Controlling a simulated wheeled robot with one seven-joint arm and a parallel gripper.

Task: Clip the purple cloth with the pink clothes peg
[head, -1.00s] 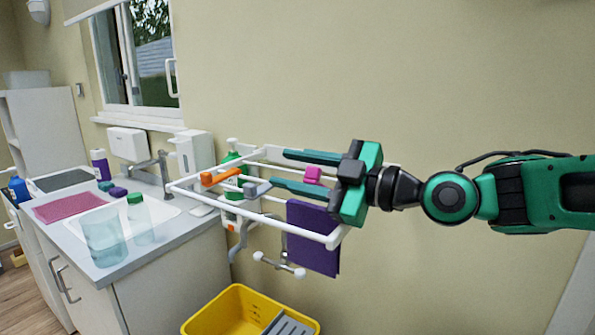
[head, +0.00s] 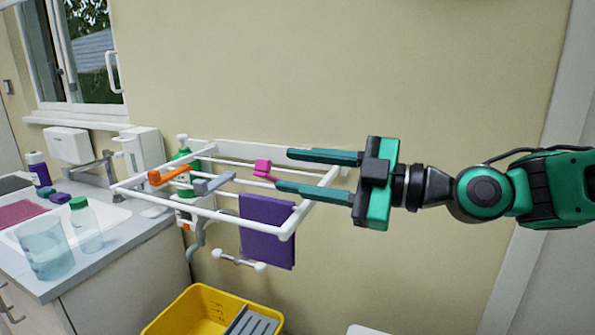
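The purple cloth (head: 266,232) hangs from the white drying rack (head: 205,209) on the wall, below its right part. The pink clothes peg (head: 263,168) sits on a rail of the rack, above and behind the cloth in the picture. My gripper (head: 282,171) is open, its two long green fingers pointing left over the rack's right side. The fingertips are just right of the pink peg in the picture; one is above it and one below. I cannot tell the depth gap between fingers and peg.
An orange peg (head: 168,175) and a grey peg (head: 214,183) are on the rack to the left. A sink counter with a clear jug (head: 47,247) and bottles stands at left. A yellow crate (head: 193,313) is below. The wall to the right is bare.

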